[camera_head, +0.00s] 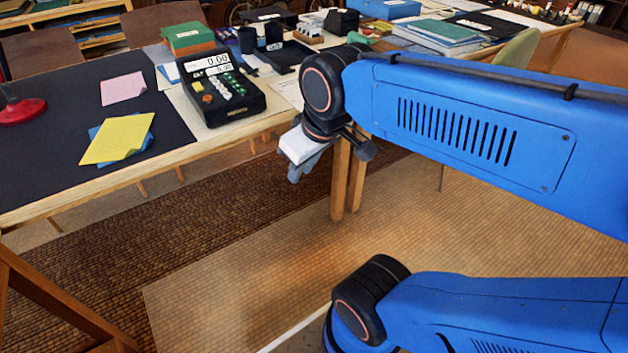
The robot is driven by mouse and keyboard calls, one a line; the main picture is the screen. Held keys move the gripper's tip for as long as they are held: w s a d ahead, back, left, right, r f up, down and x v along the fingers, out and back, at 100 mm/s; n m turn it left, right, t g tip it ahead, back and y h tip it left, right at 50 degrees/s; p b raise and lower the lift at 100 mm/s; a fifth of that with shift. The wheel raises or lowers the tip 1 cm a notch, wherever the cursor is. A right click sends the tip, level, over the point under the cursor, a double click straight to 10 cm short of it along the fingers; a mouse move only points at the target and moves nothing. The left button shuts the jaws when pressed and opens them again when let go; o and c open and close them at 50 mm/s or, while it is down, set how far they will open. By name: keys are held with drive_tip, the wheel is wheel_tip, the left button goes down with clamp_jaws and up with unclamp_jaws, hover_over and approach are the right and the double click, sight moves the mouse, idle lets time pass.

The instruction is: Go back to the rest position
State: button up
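My blue arm reaches in from the right side of the head camera view. My gripper (296,171) hangs at its end, pointing down and a little left, in front of the table's front edge and above the floor. Its fingers are small, dark grey and seen at an angle, so I cannot tell how far apart they are. I see nothing held in it. The table (45,165) with a black mat top stands to the left of the gripper.
A black calculator (222,92) stands near the table edge, just left of my gripper. Yellow paper (117,138), pink paper (123,87) and a red round-based object (20,110) lie further left. A green-topped box (188,38) is behind. The floor (235,275) below is clear.

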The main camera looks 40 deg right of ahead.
drive_tip(key=shift+s+d+f+m, duration=0.3)
drive_tip(key=shift+s+f+m, duration=0.3)
drive_tip(key=shift+s, duration=0.15)
drive_tip(key=shift+s+d+f+m, duration=0.25)
drive_tip(key=shift+s+f+m, duration=0.25)
drive_tip(key=shift+s+f, duration=0.15)
drive_tip(key=shift+r, duration=0.1)
